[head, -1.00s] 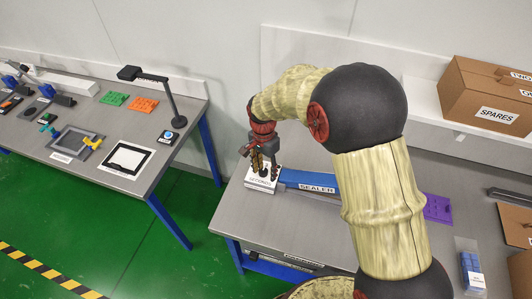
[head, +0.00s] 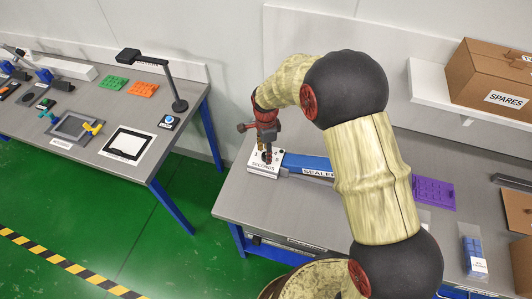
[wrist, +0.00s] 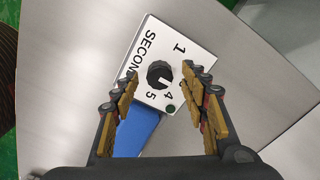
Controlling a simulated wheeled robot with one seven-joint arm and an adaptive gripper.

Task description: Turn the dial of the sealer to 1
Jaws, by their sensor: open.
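The sealer (head: 308,164) is a blue bar with a white dial box at its left end on the right-hand bench. The dial box (wrist: 195,50) is marked SECONDS and carries numbers including 1, 4 and 5. The black round dial (wrist: 159,75) sits on it, and its pale mark appears to point toward the 4 and 5 side, away from the 1. My gripper (wrist: 159,77) is open, with one finger on each side of the dial in the wrist view. I cannot tell whether the fingers touch it. In the head view my gripper (head: 267,146) is over the dial box.
A purple tray (head: 433,193), a blue packet (head: 474,252) and cardboard boxes lie right of my arm. The SPARES box (head: 488,80) stands on a shelf. The left bench (head: 120,180) holds other devices. The bench left of the sealer is clear.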

